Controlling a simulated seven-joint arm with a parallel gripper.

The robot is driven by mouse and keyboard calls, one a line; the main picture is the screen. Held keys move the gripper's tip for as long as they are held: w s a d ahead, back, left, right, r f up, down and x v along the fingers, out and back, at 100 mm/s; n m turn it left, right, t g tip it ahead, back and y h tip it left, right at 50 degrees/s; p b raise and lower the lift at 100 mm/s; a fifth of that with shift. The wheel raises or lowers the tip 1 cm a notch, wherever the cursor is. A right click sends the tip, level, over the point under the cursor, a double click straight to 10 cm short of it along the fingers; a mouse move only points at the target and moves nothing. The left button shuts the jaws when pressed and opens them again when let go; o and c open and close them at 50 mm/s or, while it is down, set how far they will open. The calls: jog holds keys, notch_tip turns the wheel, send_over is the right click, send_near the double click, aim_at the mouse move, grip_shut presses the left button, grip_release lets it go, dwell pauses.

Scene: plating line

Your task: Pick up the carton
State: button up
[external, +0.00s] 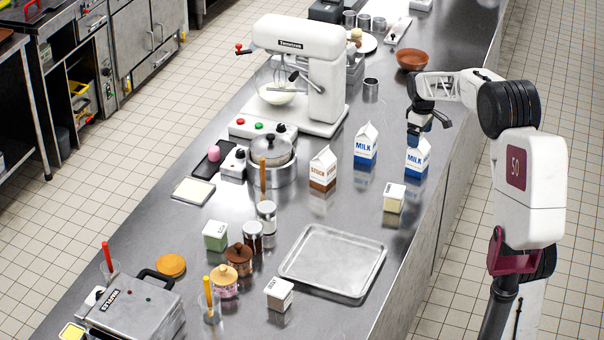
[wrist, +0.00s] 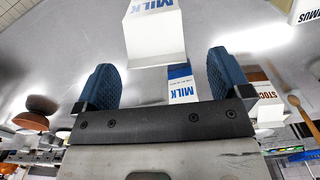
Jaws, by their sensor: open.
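Two white and blue milk cartons stand on the steel counter in the external view, the left one (external: 366,146) and the right one (external: 418,158). A white and brown stock carton (external: 322,170) stands to their left. My gripper (external: 424,127) points down just above the right milk carton and partly covers its top. In the wrist view my gripper (wrist: 162,82) is open, its two blue fingers apart. A large milk carton (wrist: 155,38) shows near and beyond them, cut by the upper edge. A smaller milk carton (wrist: 182,84) shows between the fingers. The stock carton (wrist: 262,95) is behind the right finger.
A stand mixer (external: 305,70), a lidded pot (external: 272,155) and a brown bowl (external: 412,59) stand around the cartons. A small pale box (external: 393,200) is in front of the right milk carton. A metal tray (external: 333,260) lies empty nearer the camera. The counter's edge is at the right.

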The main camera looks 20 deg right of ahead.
aim_at(418, 155)
jog(key=shift+f, duration=0.1)
jog(key=shift+d+f, duration=0.2)
jog(key=shift+f, duration=2.35)
jog(key=c, duration=1.3)
